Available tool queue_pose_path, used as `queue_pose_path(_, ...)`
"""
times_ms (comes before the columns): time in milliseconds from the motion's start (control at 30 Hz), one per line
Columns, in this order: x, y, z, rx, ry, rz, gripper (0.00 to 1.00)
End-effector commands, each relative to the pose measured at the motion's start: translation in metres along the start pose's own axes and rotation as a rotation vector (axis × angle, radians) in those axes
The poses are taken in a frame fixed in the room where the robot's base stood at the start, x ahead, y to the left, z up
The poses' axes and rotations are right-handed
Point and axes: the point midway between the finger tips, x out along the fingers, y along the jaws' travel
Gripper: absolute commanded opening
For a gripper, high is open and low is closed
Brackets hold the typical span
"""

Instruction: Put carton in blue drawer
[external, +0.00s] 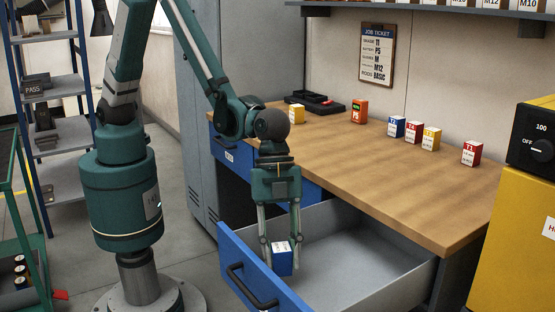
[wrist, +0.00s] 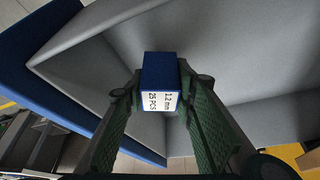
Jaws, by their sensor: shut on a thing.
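A small blue carton with a white label (external: 282,259) is held between the fingers of my gripper (external: 281,246). The carton (wrist: 160,83) also shows in the wrist view, with the green fingers on both its sides. The blue drawer (external: 335,275) is pulled open below the workbench, with a grey inside and a black handle on its front. The carton is over the drawer's inside, close behind its front panel. I cannot tell whether the carton touches the drawer floor.
The wooden bench top (external: 400,165) carries several small cartons, an orange box (external: 360,111), a yellow carton (external: 296,114) and a black tray (external: 312,103). A yellow cabinet (external: 510,220) stands at the right. The rest of the drawer looks empty.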

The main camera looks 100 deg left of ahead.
Motion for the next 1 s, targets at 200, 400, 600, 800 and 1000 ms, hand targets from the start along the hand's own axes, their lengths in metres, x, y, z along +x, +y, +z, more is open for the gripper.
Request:
queue_pose_path(200,0.000,0.000,0.000,0.000,0.000,0.000,0.14)
queue_pose_path(400,0.015,-0.001,0.006,0.000,0.000,0.000,0.14)
queue_pose_path(600,0.033,0.000,0.013,0.000,0.000,0.000,0.14)
queue_pose_path(800,0.034,0.000,0.014,0.000,0.000,0.000,0.14)
queue_pose_path(1000,0.035,0.000,0.014,0.000,0.000,0.000,0.14)
